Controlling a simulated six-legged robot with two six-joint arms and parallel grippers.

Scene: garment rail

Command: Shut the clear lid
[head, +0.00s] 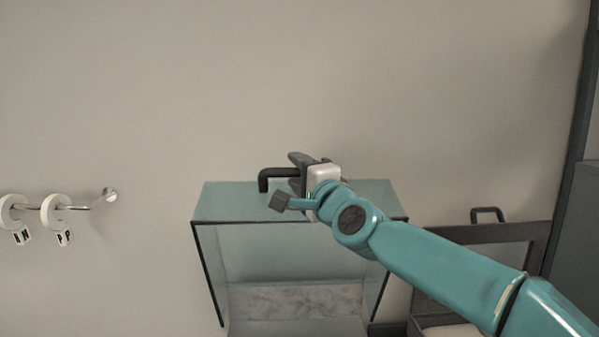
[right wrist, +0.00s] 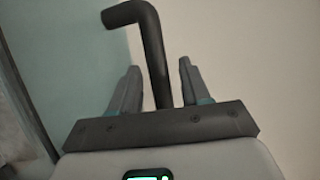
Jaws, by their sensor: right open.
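The clear lid (head: 230,206) is a greenish glassy pane at the top of a clear case (head: 290,258). I cannot tell its exact angle. A black bent handle (head: 274,174) stands at the lid, partly hidden by my right gripper (head: 289,181). In the right wrist view, the handle (right wrist: 151,45) passes between the two spread fingers of my right gripper (right wrist: 160,87), with room on both sides. The fingers look open around it, not closed on it. The lid's glassy surface (right wrist: 70,55) fills the left of that view. My left gripper is not in view.
A wall rail (head: 80,207) with white rings and tags (head: 62,238) is at the left. A grey marbled panel (head: 290,301) shows inside the case. A dark-framed bin with a handle (head: 487,214) stands at the right, partly behind my arm. The wall above is bare.

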